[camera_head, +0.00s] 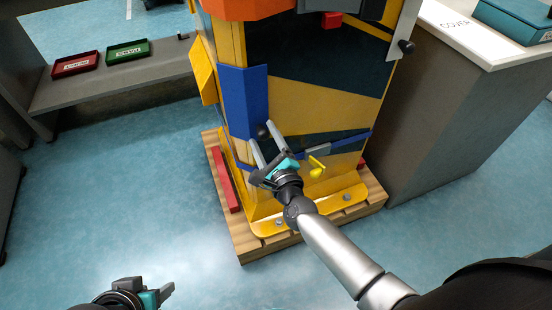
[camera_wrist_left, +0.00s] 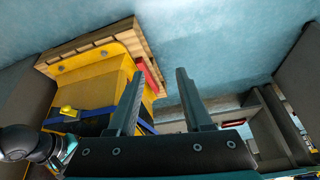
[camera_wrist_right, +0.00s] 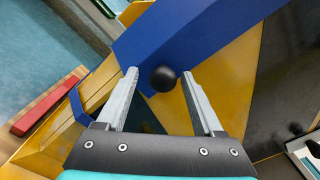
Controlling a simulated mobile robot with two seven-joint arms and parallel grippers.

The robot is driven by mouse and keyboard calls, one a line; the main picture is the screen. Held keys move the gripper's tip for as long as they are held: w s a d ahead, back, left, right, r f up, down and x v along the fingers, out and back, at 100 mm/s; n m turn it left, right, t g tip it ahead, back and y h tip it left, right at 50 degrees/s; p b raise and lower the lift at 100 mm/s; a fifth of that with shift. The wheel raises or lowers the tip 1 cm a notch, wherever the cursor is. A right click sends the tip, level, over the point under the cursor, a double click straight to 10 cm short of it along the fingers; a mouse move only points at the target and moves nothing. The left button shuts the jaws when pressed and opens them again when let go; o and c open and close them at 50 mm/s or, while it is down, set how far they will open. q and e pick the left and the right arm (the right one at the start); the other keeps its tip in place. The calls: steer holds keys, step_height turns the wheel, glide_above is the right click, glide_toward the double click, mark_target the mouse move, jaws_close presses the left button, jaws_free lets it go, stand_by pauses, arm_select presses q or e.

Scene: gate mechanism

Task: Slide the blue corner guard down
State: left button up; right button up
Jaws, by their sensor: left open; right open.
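The blue corner guard (camera_head: 240,98) is an upright blue plate on the left corner of the yellow and dark gate housing (camera_head: 345,97). It also fills the upper part of the right wrist view (camera_wrist_right: 195,32). A round black knob (camera_wrist_right: 163,79) sits at its lower end. My right gripper (camera_wrist_right: 160,74) is open, with one finger on each side of the knob. A clear gap shows beside the right finger; contact on the left cannot be told. My left gripper (camera_head: 168,290) is open and empty, low at the left, away from the housing.
A blue strip (camera_head: 350,142) runs around the housing below the guard, with a yellow handle (camera_head: 317,168) nearby. The housing stands on a wooden pallet (camera_head: 249,247) with a red bar (camera_head: 224,180). A grey cabinet (camera_head: 460,125) stands close at right. Floor at left is clear.

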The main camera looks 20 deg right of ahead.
arm_select(q)
step_height(320, 180, down, 7)
steer(key=g+p, duration=0.1)
steer(key=p, duration=0.2)
steer(key=shift+s, duration=0.15)
arm_select(e)
steer(key=s, duration=1.4)
steer(key=shift+s+d, duration=0.2)
steer(key=shift+f, duration=0.1)
